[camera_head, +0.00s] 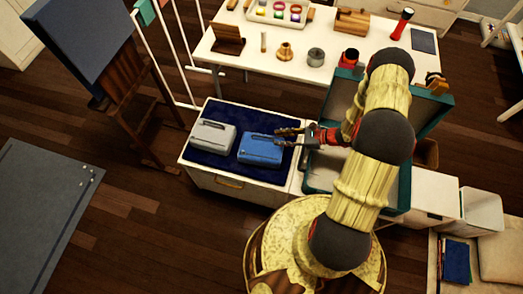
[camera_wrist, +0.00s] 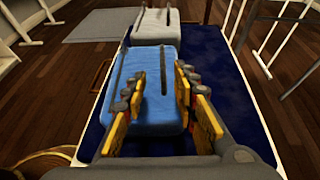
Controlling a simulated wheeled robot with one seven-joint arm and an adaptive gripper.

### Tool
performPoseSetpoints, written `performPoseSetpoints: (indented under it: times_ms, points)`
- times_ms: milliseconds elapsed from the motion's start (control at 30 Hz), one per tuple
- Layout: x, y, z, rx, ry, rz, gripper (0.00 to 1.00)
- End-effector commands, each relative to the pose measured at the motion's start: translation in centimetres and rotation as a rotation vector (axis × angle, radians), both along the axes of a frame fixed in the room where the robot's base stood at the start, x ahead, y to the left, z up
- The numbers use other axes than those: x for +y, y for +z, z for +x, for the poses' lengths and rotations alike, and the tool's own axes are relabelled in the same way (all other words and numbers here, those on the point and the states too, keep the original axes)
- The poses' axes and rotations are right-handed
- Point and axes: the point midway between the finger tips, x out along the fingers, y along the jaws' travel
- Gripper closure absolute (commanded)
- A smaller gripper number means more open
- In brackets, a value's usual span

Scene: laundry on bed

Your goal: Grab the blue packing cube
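The blue packing cube (camera_head: 261,149) lies on the dark blue top of a low white cabinet (camera_head: 232,183). The cube also shows in the wrist view (camera_wrist: 157,75), straight ahead of my fingers. A grey packing cube (camera_head: 212,136) lies beside it on the left, and is farther off in the wrist view (camera_wrist: 155,25). My gripper (camera_head: 283,137) is at the right end of the blue cube, with its fingers pointing left. In the wrist view my gripper (camera_wrist: 160,88) is open, its fingers apart and overlapping the cube's near part. I cannot tell whether they touch it.
An open teal suitcase (camera_head: 318,172) stands right of the cabinet, partly hidden by my arm. A white table (camera_head: 236,62) with small items is behind. A wooden stand with a dark panel (camera_head: 82,40) is at the left. Floor is clear in front.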

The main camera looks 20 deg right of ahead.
Motion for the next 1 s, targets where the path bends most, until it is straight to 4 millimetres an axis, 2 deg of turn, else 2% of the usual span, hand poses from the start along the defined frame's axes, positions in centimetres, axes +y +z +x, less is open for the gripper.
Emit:
performPoseSetpoints:
  times_ms: [533, 867, 1000]
  points:
    - [5.2, -2.3, 3.4, 0.000, 0.004, 0.000, 0.71]
    - [5.7, -2.4, 3.8, 0.000, 0.002, -0.001, 0.71]
    - [5.7, -2.4, 3.8, 0.000, 0.002, -0.001, 0.79]
